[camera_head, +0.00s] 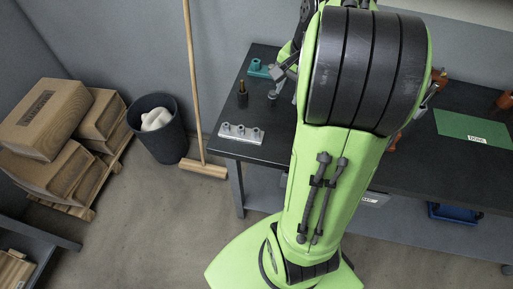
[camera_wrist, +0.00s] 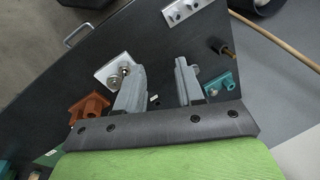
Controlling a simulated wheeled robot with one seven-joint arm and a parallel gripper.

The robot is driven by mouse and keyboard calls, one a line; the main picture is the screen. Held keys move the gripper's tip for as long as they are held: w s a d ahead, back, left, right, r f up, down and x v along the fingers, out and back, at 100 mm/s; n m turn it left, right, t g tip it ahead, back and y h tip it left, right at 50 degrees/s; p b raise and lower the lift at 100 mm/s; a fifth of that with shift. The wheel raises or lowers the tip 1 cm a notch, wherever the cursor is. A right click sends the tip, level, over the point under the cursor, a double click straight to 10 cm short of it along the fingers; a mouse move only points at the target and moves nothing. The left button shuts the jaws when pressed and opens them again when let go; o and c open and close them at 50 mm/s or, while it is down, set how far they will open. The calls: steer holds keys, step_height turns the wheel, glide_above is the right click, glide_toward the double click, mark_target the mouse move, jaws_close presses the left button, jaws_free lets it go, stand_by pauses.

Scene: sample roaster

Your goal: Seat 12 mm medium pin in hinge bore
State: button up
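A pale metal plate (camera_head: 240,134) with several small upright pieces lies on the bench's front left corner in the head view. It also shows at the top of the wrist view (camera_wrist: 193,10). I cannot tell which piece is the 12 mm medium pin. My gripper (camera_wrist: 157,66) is open in the wrist view, with no object visible between its fingers. A pale plate with round metal fittings (camera_wrist: 113,72) is just left of the left finger. An orange-brown block (camera_wrist: 91,108) lies farther left. I cannot make out the hinge bore. In the head view my arm hides much of the bench.
A teal block (camera_wrist: 220,84) sits right of the right finger. A dark cylinder with a brass tip (camera_head: 242,94) stands nearby. The dark bench (camera_head: 225,147) has a green mat (camera_head: 474,127) at right. A broom (camera_head: 193,80) and bin (camera_head: 158,130) stand left of it.

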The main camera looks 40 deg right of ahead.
steer(key=s+a+r+n+t, duration=0.1)
steer(key=s+a+r+n, duration=0.15)
steer(key=a, duration=0.35)
steer(key=s+a+r+n+t, duration=0.1)
steer(key=a+n, duration=0.3)
steer(key=a, duration=0.3)
steer(key=s+a+f+n+t, duration=0.1)
steer(key=s+a+n, duration=0.5)
steer(key=s+n, duration=0.1)
steer(key=shift+s+a+h, duration=0.15)
steer(key=shift+s+h, duration=0.15)
steer(key=shift+s, duration=0.35)
